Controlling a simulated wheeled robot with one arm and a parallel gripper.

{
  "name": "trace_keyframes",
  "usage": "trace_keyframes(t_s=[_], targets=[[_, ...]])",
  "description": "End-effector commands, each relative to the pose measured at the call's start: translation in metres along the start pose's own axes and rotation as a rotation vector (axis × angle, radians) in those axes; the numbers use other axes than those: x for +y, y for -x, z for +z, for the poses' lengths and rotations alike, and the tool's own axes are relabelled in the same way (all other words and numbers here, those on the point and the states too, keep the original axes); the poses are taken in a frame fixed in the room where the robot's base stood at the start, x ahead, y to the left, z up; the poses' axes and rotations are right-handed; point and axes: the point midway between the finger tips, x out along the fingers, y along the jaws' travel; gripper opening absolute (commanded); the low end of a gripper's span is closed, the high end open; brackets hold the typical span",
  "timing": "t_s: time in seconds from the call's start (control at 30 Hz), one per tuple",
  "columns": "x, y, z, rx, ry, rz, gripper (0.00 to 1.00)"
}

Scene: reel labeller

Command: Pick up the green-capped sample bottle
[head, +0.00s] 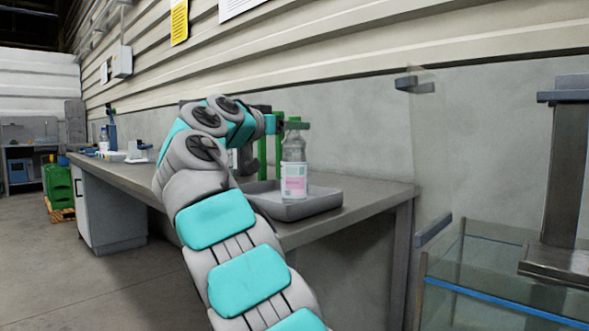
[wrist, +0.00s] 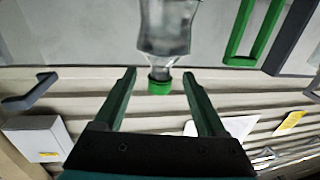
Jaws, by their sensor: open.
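The sample bottle (head: 294,170) is clear, with a pale label with a pink patch. It stands upright on the grey tray (head: 315,208) on the bench. Its green cap (wrist: 160,87) shows in the wrist view, where the bottle (wrist: 168,32) appears upside down. My gripper (wrist: 159,74) is open, with one dark green finger on each side of the cap and neck and a visible gap to both. In the head view my gripper (head: 297,125) is at the bottle's top, and the fingers overlap the cap there.
A green frame (head: 262,150) stands just behind and left of the bottle. The bench (head: 375,198) runs along the wall, with small items farther left. A glass tank (head: 500,265) stands at the right, below a dark post (head: 566,170).

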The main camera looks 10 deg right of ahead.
Motion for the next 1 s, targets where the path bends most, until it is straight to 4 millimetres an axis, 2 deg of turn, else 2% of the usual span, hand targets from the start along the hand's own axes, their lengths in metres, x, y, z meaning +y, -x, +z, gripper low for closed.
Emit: trace_keyframes(t_s=[0.17,0.4,1.0], targets=[[-0.001,-0.022,-0.001,0.001,0.000,-0.002,0.73],[-0.001,-0.024,0.000,0.001,0.001,-0.002,0.72],[-0.001,-0.024,0.000,0.000,0.001,-0.001,0.05]])
